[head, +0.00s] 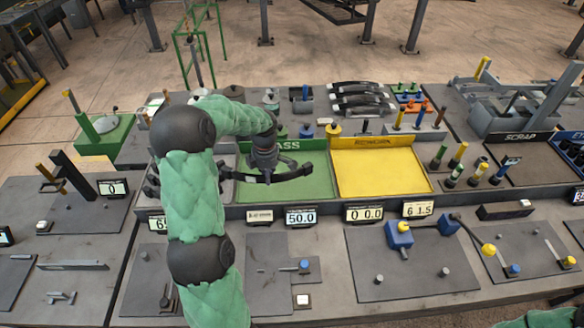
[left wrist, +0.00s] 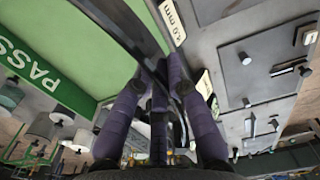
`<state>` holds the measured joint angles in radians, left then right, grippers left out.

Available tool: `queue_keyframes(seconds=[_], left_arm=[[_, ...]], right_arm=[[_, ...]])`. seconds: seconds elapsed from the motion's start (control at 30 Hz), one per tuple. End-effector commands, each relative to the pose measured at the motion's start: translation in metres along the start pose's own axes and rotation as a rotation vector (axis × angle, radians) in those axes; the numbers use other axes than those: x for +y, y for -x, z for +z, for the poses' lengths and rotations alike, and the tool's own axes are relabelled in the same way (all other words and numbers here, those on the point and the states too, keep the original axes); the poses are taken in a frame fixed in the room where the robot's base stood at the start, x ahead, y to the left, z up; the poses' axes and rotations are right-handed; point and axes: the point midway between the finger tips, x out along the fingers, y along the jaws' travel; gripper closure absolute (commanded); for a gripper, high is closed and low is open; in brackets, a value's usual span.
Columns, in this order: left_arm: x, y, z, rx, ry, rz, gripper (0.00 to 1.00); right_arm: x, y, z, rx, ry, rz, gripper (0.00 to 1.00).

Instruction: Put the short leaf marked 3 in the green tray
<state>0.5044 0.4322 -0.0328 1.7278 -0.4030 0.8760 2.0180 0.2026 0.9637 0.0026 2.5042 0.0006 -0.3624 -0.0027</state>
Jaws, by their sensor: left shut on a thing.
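My left gripper (head: 264,172) points down over the green tray (head: 310,187), its fingers shut on a dark, curved leaf (head: 295,172). The leaf lies crosswise in the fingers and hangs above the tray floor, toward its left side. No number can be read on it, so I cannot confirm that it is marked 3. In the left wrist view, the purple-grey fingers (left wrist: 160,95) close around the dark strip, and the green tray with "PASS" lettering (left wrist: 35,75) shows at the left. My right gripper is out of view.
A yellow tray (head: 378,175) adjoins the green tray on the right. Several dark leaves with pale ends (head: 360,98) lie stacked behind. Coloured plungers (head: 458,155) stand to the right. A readout showing 50.0 (head: 300,217) and a grey plate (head: 280,275) are in front.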

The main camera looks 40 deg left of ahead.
Motion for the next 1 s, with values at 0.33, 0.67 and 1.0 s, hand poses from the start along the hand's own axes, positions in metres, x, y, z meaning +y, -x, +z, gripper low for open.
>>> queue_keyframes(seconds=[0.33, 0.67, 1.0], left_arm=[[0.035, -0.015, 0.017, -0.001, -0.001, 0.003, 1.00], [0.073, -0.033, 0.036, -0.002, -0.001, 0.004, 1.00], [0.102, -0.067, 0.051, -0.001, 0.000, 0.004, 1.00]], right_arm=[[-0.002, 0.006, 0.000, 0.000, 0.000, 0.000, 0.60], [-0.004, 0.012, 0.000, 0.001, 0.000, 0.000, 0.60], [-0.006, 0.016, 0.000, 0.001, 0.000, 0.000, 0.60]])
